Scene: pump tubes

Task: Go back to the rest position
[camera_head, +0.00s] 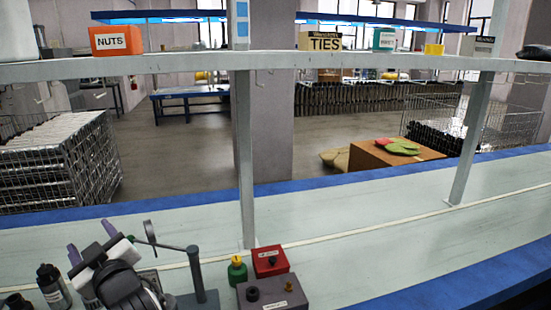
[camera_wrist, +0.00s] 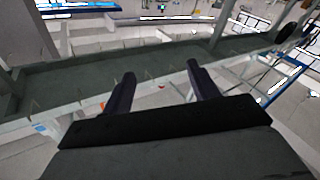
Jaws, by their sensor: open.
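My gripper (camera_head: 90,240) is at the lower left of the head view, above the left part of the bench (camera_head: 390,245). Its two purple fingers point upward and stand apart. In the wrist view, both dark fingers of my gripper (camera_wrist: 160,85) are spread wide with nothing between them. A long grey-green surface lies beyond the fingertips there. My arm hides part of the bench at the lower left.
A red box (camera_head: 270,261), a grey box (camera_head: 272,294) and a green bottle (camera_head: 237,271) stand right of my gripper. Black bottles (camera_head: 52,285) stand left. A shelf (camera_head: 350,61) with an orange NUTS bin (camera_head: 116,41) crosses above. The bench's right side is clear.

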